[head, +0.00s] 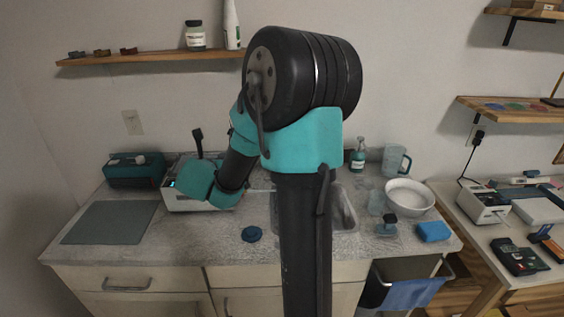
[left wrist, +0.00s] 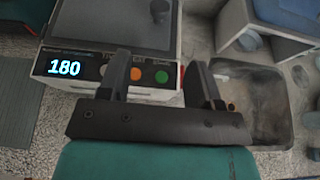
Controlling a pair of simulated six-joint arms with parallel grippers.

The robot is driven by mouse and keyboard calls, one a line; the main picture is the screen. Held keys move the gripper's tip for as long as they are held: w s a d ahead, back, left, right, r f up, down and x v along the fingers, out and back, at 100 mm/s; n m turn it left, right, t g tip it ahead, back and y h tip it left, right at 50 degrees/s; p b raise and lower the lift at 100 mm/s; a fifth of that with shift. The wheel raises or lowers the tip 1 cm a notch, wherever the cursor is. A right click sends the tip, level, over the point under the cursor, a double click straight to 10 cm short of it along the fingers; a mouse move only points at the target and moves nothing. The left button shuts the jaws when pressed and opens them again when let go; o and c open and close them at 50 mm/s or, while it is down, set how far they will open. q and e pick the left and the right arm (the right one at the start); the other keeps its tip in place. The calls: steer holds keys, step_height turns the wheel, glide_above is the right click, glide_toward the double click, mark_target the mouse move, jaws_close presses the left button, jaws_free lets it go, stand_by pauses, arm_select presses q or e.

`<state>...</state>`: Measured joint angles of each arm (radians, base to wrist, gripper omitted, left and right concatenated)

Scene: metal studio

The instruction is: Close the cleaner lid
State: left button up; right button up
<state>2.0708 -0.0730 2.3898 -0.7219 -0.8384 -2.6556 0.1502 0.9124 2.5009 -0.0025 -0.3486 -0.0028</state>
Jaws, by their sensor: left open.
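The cleaner (head: 174,205) is a pale box on the counter at left, partly covered by my left arm in the head view. In the left wrist view the cleaner (left wrist: 88,68) shows its front panel with a lit "180" and coloured buttons. Its top (left wrist: 115,20) looks dark, with a small greyish knob-like part. A black upright piece (head: 198,142) rises at its back in the head view. I cannot tell the lid's angle. My left gripper (left wrist: 158,62) is open and empty, its fingers over the cleaner's front. My right gripper is not in view.
A grey mat (head: 110,222) and a teal box (head: 134,170) are left of the cleaner. A sink (head: 345,212) is to the right. A dark blue round item (head: 251,234) lies on the counter in front. A white bowl (head: 409,196) and blue sponge (head: 433,231) stand farther right.

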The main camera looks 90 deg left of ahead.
arm_select(q)
steer(key=shift+v, duration=1.65)
